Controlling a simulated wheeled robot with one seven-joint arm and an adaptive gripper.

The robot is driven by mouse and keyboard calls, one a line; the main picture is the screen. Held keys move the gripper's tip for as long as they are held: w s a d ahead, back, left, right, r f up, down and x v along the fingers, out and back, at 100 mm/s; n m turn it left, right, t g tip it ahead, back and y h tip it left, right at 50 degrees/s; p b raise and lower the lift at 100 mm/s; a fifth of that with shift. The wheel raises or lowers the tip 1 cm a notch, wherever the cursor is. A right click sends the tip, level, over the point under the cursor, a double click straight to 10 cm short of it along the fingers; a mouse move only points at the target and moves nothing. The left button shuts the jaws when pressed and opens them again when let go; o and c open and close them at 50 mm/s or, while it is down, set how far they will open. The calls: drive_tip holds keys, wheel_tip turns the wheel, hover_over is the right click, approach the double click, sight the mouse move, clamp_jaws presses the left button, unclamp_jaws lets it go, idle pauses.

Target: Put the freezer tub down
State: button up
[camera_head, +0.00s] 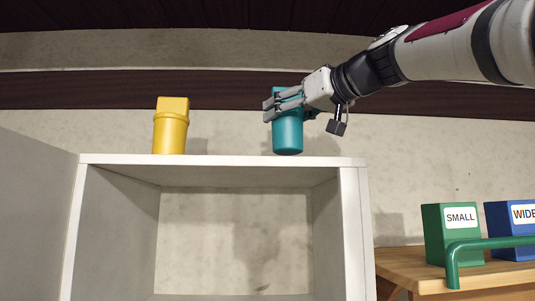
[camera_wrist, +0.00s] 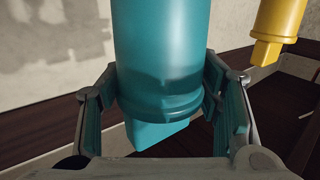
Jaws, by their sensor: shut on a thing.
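The freezer tub seems to be the teal container (camera_head: 288,136), a rounded body with a narrower block-like top. My gripper (camera_head: 271,105) comes in from the right and is shut around its upper part. The tub is upright over the right part of the white cabinet's top (camera_head: 225,160). Its lower end is at about the level of that top; I cannot tell whether it touches. In the wrist view the teal tub (camera_wrist: 165,45) fills the middle, with my gripper's fingers on both sides of its collar. The cabinet top does not show in the wrist view.
A yellow container (camera_head: 171,128) of similar shape stands on the cabinet top to the left, apart from the teal one; it also shows in the wrist view (camera_wrist: 277,25). At lower right, a green box labelled SMALL (camera_head: 440,245) and a blue box (camera_head: 510,245) stand on a wooden surface.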

drive_tip(key=shift+s+f, duration=0.25)
drive_tip(key=shift+f, duration=0.2)
drive_tip(key=shift+w+f, duration=0.15)
drive_tip(key=shift+f, duration=0.55)
drive_tip(key=shift+f, duration=0.15)
drive_tip(key=o, duration=1.2)
drive_tip(key=shift+r+p, duration=0.25)
drive_tip(key=shift+p, duration=0.1)
drive_tip(key=b+v, duration=0.3)
drive_tip(key=v, duration=0.9)
drive_tip(key=shift+b, duration=0.4)
drive_tip(key=shift+f, duration=0.1)
